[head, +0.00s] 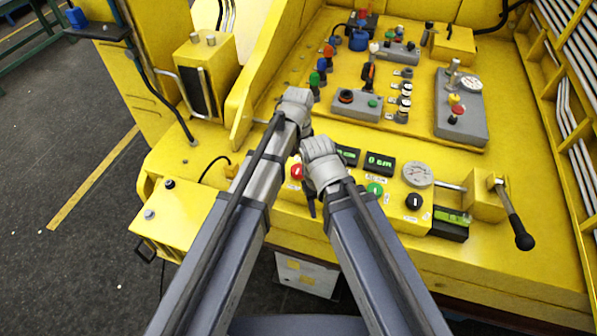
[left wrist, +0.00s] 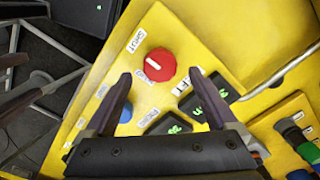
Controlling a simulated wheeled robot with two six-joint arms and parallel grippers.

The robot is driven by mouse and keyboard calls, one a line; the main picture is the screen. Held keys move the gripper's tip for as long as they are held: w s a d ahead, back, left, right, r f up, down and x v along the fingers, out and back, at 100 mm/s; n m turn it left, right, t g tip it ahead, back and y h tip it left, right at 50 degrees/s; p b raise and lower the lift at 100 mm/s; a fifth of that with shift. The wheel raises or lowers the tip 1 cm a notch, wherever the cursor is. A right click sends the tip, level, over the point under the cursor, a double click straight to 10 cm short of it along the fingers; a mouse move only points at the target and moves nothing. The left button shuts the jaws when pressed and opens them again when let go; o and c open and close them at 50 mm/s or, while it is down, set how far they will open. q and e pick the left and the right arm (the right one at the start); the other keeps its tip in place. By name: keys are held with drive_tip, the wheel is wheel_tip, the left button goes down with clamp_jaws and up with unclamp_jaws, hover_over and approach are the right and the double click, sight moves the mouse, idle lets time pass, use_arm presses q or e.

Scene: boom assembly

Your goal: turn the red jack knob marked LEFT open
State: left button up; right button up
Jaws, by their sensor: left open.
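The red jack knob (left wrist: 160,66) shows in the left wrist view with a white pointer line across its face. Small white labels stand around it; one above left reads SHUT, and one at its lower right seems to read LEFT. It also shows in the head view as a red knob (head: 297,172) at the left of the front panel. My left gripper (left wrist: 160,77) is open, with one finger on each side of the knob and visible gaps to it. It holds nothing. In the head view my arms hide part of the panel, and my right gripper's fingers cannot be made out.
Lit green displays (head: 380,165), a green knob (head: 375,189), a black knob (head: 413,202) and a gauge (head: 418,174) lie right of the red knob. A blue knob (left wrist: 127,112) is near the left finger. A black-handled lever (head: 512,215) stands far right. Levers stand behind.

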sight(298, 168)
use_arm(q)
wheel_tip(298, 168, down, 4)
drive_tip(key=b, duration=0.2)
drive_tip(key=shift+r+b, duration=0.15)
drive_tip(key=shift+b, duration=0.2)
drive_tip(key=c, duration=1.4)
drive_tip(key=shift+o, duration=0.2)
